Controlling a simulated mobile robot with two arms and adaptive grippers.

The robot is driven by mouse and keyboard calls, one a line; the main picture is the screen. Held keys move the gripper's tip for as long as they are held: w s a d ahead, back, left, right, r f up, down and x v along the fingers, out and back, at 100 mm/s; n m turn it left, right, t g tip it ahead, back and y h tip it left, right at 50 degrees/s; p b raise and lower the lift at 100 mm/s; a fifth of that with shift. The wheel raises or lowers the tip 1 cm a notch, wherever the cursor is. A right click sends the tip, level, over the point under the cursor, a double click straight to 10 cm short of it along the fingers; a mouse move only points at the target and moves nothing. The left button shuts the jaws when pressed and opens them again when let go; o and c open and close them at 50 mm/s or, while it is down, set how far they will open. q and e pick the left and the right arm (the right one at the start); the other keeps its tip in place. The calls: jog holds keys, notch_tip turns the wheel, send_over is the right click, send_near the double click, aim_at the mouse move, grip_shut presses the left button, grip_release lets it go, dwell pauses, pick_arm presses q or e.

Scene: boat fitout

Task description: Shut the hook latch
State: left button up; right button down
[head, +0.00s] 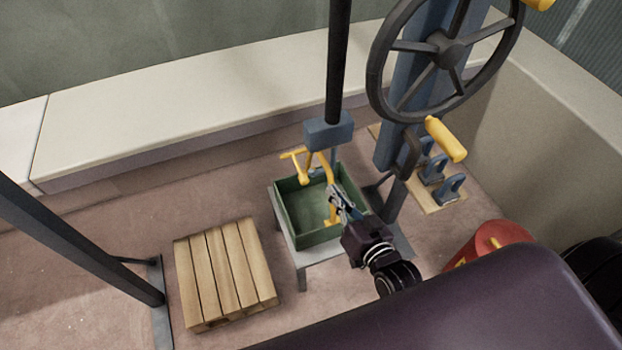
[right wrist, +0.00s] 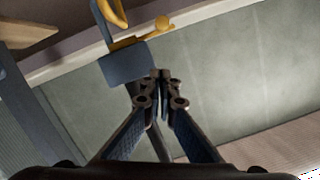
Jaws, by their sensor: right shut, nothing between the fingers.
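The hook latch seems to be the yellow metal part (head: 318,164) below a blue block (head: 328,131) on a dark upright post. It has a short T-shaped bar at its left and a curved arm running down in front of the green bin. In the right wrist view the blue block (right wrist: 127,66) and the yellow part (right wrist: 150,34) with its round knob lie just beyond my fingertips. My right gripper (head: 335,190) is shut and empty, close to the yellow arm and overlapping it in the head view; I cannot tell whether they touch. My left gripper is out of view.
A green bin (head: 288,212) stands on a small grey table (head: 396,246) under the latch. A wooden pallet (head: 226,274) lies to the left. A large handwheel (head: 379,62), a yellow handle (head: 446,139) and a red drum (head: 490,240) are at the right.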

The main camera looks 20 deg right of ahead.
jog(key=w+a+f+p, duration=0.1)
jog(key=w+a+f, duration=0.1)
jog(key=w+f, duration=0.3)
jog(key=shift+w+a+f+p, duration=0.2)
jog(key=shift+w+a+p, duration=0.15)
jog(key=shift+w, duration=2)
jog(key=shift+d+f, duration=0.1)
jog(key=shift+d, duration=0.05)
